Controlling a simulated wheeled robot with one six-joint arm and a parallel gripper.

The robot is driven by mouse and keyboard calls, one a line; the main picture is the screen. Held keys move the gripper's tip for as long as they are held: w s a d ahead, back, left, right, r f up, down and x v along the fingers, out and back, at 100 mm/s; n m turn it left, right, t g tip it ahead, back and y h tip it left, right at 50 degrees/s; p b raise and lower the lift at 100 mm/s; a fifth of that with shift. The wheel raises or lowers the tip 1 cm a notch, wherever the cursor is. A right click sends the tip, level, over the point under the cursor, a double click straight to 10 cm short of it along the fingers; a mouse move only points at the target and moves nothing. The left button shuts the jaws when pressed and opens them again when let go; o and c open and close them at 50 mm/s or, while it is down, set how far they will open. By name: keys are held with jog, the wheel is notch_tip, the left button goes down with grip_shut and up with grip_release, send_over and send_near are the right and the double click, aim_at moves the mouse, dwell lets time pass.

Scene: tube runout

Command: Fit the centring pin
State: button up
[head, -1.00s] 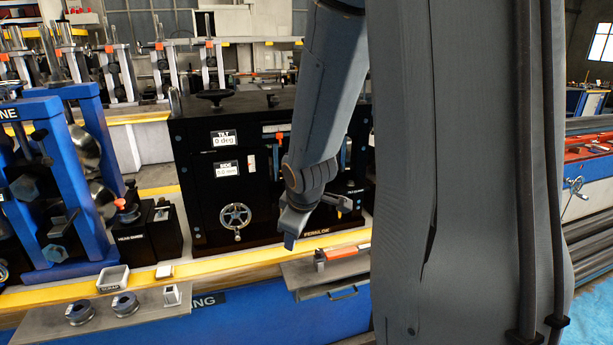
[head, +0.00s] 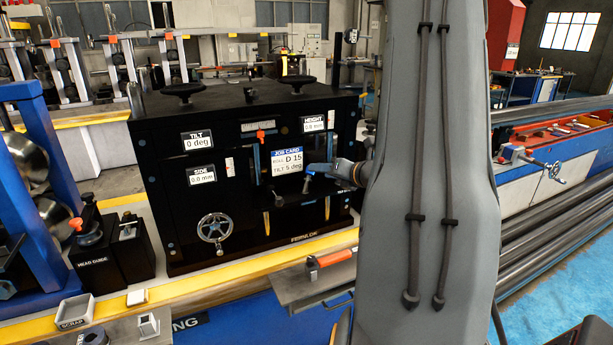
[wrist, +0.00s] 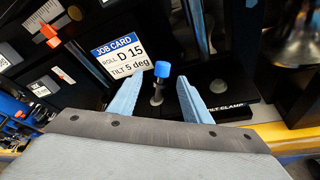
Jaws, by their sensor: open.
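My gripper (head: 314,170) is at the front of the black roll stand (head: 190,105), just below the job card (head: 287,163). In the wrist view my gripper (wrist: 160,82) has its two light-blue fingers spread with nothing gripped. A small upright grey pin with a blue cap (wrist: 162,69) shows between and beyond the fingertips; I cannot tell its distance from them. It stands near the label of the tilt clamp (wrist: 226,108). I cannot tell whether this is the centring pin. The job card also shows in the wrist view (wrist: 122,55), reading roll D 15, tilt 5 deg.
The stand's displays read tilt 0 deg and side 0.0 mm; a handwheel (head: 213,230) is below. An orange-handled tool (head: 330,260) lies on a grey shelf at the front. A scrap tray (head: 75,311) is at lower left. A blue roll frame (head: 42,150) stands left.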

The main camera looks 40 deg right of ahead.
jog(key=shift+f+p+x, duration=0.15)
jog(key=shift+p+x, duration=0.5)
jog(key=shift+x, duration=0.8)
jog(key=shift+f+p+x, duration=0.2)
jog(key=shift+p+x, duration=0.4)
jog(key=shift+x, duration=0.9)
jog(key=shift+s, duration=0.15)
grip_shut()
jog(key=shift+r, duration=0.1)
jog(key=shift+s+r+p, duration=0.3)
jog(key=shift+s+r, duration=0.05)
jog(key=shift+r, duration=0.05)
jog(key=r+p+v, duration=0.2)
jog(key=p+v, duration=0.2)
jog(key=v, duration=1)
jog(key=shift+r, duration=0.3)
